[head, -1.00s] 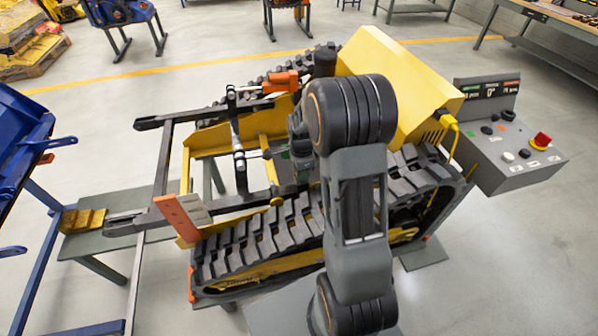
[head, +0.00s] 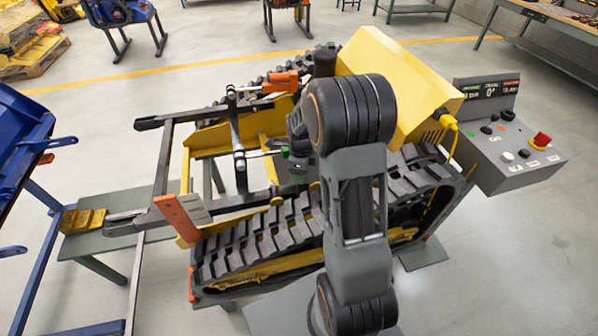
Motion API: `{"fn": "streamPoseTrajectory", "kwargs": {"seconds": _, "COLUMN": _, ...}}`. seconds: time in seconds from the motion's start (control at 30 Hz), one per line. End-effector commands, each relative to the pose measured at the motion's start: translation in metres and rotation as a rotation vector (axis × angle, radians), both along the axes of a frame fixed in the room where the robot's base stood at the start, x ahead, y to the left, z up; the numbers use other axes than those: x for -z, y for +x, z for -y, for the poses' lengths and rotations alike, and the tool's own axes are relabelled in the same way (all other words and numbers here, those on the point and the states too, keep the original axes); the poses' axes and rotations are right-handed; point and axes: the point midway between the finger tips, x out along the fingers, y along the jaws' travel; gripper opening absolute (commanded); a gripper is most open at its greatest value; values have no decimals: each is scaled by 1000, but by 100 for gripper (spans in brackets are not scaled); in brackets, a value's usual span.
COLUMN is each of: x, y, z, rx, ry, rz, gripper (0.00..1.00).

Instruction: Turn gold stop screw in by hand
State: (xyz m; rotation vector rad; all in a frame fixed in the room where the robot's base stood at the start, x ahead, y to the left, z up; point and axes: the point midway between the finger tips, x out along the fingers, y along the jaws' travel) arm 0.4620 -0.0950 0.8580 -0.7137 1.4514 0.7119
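A small gold round head (head: 277,199), which looks like the stop screw, sits low on the yellow frame at the near end of the crossbar, just above the near track. A second gold round part (head: 315,187) shows to its right, close to my arm. My gripper (head: 291,189) is dark and points down beside these gold parts, mostly behind my own arm. Its fingertips are small and blend with the dark frame. I cannot tell whether they touch the screw or how far apart they are.
The tracked carrier's near rubber track (head: 260,243) runs below the gripper. A grey control box (head: 510,150) with a red button stands right.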

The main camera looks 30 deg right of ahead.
Motion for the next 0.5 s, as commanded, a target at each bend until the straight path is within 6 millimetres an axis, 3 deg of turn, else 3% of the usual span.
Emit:
{"fn": "streamPoseTrajectory", "kwargs": {"seconds": 0.2, "x": -1, "y": 1, "z": 3, "rx": -53, "ry": -3, "rz": 7, "gripper": 55}}
{"fn": "streamPoseTrajectory", "kwargs": {"seconds": 0.5, "x": 0, "y": 1, "z": -1, "rx": -652, "ry": -4, "rz": 2, "gripper": 55}}
